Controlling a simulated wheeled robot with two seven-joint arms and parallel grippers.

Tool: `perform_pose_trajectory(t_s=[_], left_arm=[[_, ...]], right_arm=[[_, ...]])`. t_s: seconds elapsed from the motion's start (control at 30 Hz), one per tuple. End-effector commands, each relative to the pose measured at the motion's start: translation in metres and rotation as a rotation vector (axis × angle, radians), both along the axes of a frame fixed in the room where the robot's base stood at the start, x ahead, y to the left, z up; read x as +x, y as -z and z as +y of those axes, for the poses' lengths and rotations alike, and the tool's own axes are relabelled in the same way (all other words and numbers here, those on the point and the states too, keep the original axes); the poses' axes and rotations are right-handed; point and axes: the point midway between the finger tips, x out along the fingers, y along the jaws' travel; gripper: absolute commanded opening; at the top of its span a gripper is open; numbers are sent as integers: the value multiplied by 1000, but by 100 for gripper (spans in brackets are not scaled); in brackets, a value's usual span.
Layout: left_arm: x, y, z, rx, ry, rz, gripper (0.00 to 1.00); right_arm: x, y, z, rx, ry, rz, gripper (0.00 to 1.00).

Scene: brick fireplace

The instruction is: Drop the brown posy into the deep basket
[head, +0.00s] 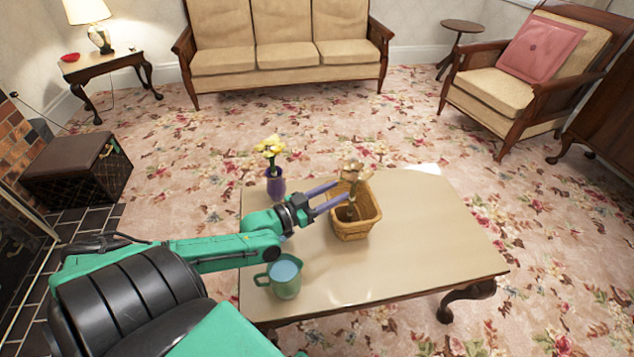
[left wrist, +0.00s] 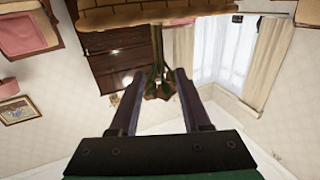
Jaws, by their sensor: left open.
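The brown posy (head: 353,171) stands upright with its stems down inside the wicker basket (head: 355,227) and its flower heads above the rim. My left gripper (head: 342,190) is open, its two purple fingers reaching over the basket's left rim beside the stems. In the left wrist view, which is upside down, the posy (left wrist: 158,75) shows between and beyond the parted fingers (left wrist: 155,78), with a gap on each side. The basket's rim (left wrist: 150,16) crosses the top there. The stems' lower ends are hidden. My right gripper is not in view.
The basket stands on a light coffee table (head: 430,235). A purple vase with yellow flowers (head: 275,183) stands close behind my left wrist. A green jug (head: 286,280) is at the table's front left. The table's right side is clear.

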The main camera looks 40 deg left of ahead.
Motion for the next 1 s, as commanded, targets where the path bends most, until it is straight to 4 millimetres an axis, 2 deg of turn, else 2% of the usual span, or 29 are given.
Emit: perform_pose_trajectory(t_s=[0.1, 0.3, 0.87, 0.93, 1.0], left_arm=[[-23, -2, 8, 1, 1, 6, 47], [-47, -1, 17, 2, 0, 2, 47], [-50, 0, 18, 0, 0, 0, 47], [-50, -5, 18, 0, 0, 0, 47], [-50, -20, 18, 1, 0, 0, 47]], right_arm=[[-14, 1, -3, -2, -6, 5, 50], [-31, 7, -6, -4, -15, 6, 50], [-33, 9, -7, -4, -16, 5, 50], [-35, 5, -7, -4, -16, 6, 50], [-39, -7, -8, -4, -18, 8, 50]])
